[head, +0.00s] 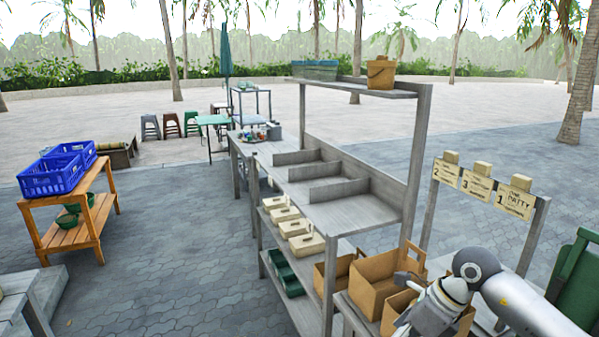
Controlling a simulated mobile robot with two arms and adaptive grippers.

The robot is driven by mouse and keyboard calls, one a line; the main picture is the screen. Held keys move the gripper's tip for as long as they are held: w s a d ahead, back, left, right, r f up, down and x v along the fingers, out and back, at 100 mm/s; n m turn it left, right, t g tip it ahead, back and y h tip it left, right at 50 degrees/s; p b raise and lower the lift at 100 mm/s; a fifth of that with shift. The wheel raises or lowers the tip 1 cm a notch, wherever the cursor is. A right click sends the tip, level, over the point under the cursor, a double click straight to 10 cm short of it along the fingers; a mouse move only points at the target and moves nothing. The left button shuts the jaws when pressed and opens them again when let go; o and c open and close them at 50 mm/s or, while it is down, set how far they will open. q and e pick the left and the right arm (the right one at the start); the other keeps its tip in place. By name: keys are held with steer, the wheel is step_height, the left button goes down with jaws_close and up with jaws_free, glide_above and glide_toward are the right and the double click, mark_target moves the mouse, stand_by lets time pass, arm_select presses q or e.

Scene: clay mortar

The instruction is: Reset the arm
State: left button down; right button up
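One of my arms (510,298) comes in from the lower right corner in the head view. Its white and grey wrist points left and down. My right gripper (408,292) is at the end of it, over brown open-topped boxes (377,277) beside the grey shelf. Its fingers are small and partly hidden against the boxes, so I cannot tell whether they are open or shut, or whether they touch a box. My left arm and gripper are not in view.
A grey wooden shelf stand (350,212) with trays stands left of the arm. A sign rack (482,187) stands behind it, and a green bin (577,285) is at the right edge. A wooden rack (75,235) holds blue crates (50,177). Paving between the stands is clear.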

steer(key=s+a+r+m+t+y, duration=0.25)
steer(key=a+r+y, duration=0.35)
steer(key=a, duration=0.3)
steer(key=s+a+r+m+t+y, duration=0.1)
steer(key=a+r+m+y, duration=0.2)
steer(key=a+r+y, duration=0.35)
steer(key=w+d+r+m+t+h, duration=0.15)
steer(key=d+m+t+h, duration=0.25)
steer(key=m+t, duration=0.5)
steer(key=w+d+m+t+h, duration=0.3)
steer(key=m+t, duration=0.3)
steer(key=m, duration=0.5)
steer(key=s+d+f+m+g+h, duration=0.3)
steer(key=d+f+m+g+h, duration=0.1)
steer(key=d+f+m+h, duration=0.8)
steer(key=s+a+f+m+g+y, duration=0.1)
steer(key=s+f+m+g, duration=0.2)
steer(key=s+f+g, duration=0.55)
steer(key=s+f+m+g, duration=0.35)
steer(key=s+f, duration=0.65)
steer(key=s, duration=0.5)
step_height(320, 180, down, 26)
steer(key=s+r+g, duration=0.1)
steer(key=s+d+f+g, duration=0.1)
steer(key=s+d+f, duration=0.1)
steer(key=s+f, duration=1.5)
steer(key=shift+d+f, duration=0.15)
steer(key=shift+f, duration=0.1)
